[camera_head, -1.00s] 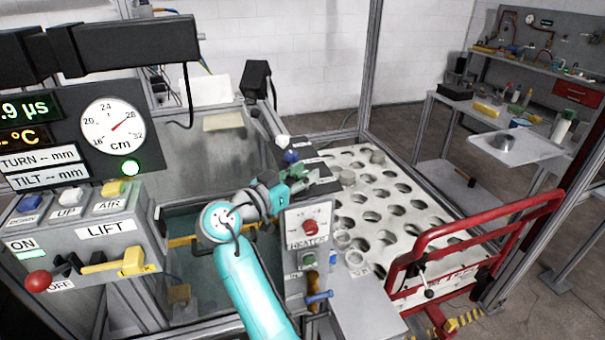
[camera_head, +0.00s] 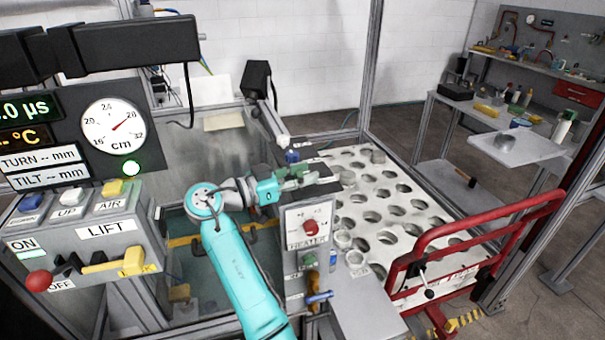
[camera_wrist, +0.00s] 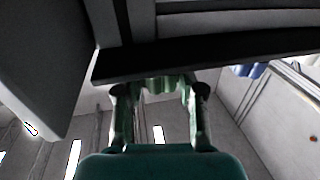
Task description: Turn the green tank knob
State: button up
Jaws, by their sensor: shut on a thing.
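My gripper (camera_head: 300,178) is at the near end of the tank's control ledge, above and behind the heater box. In the wrist view my gripper (camera_wrist: 160,105) has its two fingers on either side of a green ribbed knob (camera_wrist: 163,86), and it is shut on it. The knob's upper part is hidden under a dark edge in that view. In the head view I cannot make out the knob apart from the gripper's own green parts.
A blue knob (camera_head: 292,156) sits just behind my gripper. The heater box (camera_head: 307,240) with a red knob (camera_head: 311,227) stands in front. A perforated white plate (camera_head: 400,225) lies to the right, with a red rail (camera_head: 480,225) before it. The water tank (camera_head: 185,265) is at the left.

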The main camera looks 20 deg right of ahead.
aim_at(303, 173)
jog(key=shift+f, duration=0.1)
jog(key=o, duration=1.2)
jog(key=shift+d, duration=0.1)
jog(key=shift+c, duration=0.2)
notch_tip(303, 173, up, 10)
jog(key=shift+r, duration=0.1)
jog(key=shift+s, duration=0.1)
